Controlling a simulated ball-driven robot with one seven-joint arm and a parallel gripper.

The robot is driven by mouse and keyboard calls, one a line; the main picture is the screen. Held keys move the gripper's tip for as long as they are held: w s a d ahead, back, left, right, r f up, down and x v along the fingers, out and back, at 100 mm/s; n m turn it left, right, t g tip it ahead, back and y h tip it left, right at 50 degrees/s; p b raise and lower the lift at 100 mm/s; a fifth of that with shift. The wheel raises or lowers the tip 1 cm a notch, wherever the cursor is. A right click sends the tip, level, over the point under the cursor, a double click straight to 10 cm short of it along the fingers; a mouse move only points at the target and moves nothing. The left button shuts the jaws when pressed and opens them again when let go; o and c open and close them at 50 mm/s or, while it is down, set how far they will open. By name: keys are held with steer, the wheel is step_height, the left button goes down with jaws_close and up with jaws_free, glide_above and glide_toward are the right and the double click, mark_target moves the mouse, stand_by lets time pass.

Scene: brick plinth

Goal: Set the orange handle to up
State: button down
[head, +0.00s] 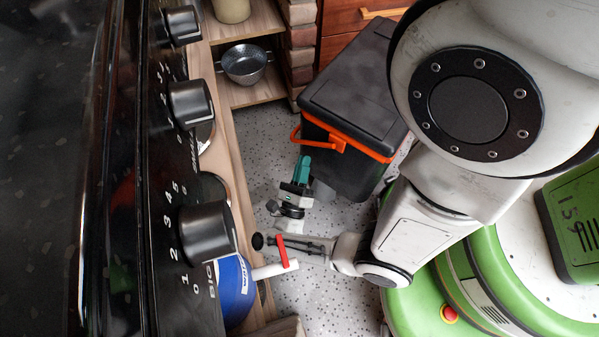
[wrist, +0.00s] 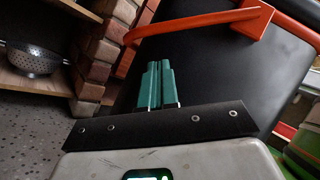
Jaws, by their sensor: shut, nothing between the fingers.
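The orange handle (head: 296,134) is on the side of a black box with a dark lid (head: 352,68). It sticks out from the box toward the left, below the lid's edge. In the wrist view the handle (wrist: 190,27) crosses the upper part as a bar, with its orange mount (wrist: 254,19) on the right. My gripper (head: 305,159) has teal fingers that are pressed together with nothing between them. It is beside the box, just below the handle in the head view. In the wrist view the fingertips (wrist: 158,63) lie below the bar and look apart from it.
A black stove front with knobs (head: 205,232) fills the left. A wooden shelf (head: 262,92) with a metal colander (head: 244,64) and a brick plinth (head: 301,50) stand behind. A blue object (head: 236,288) is at lower left. Speckled floor is free left of the box.

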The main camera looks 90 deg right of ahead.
steer(key=shift+w+d+r+p, duration=0.15)
steer(key=shift+w+d+r, duration=0.2)
steer(key=shift+r, duration=0.3)
steer(key=shift+w+d+r+p, duration=0.15)
steer(key=shift+w+d+r, duration=0.15)
steer(key=shift+r, duration=0.35)
steer(key=w+r, duration=0.1)
steer(key=d+r, duration=0.1)
steer(key=w+r, duration=0.1)
steer(key=r, duration=0.1)
steer(key=shift+w+d+b, duration=0.3)
steer(key=shift+d+b, duration=0.1)
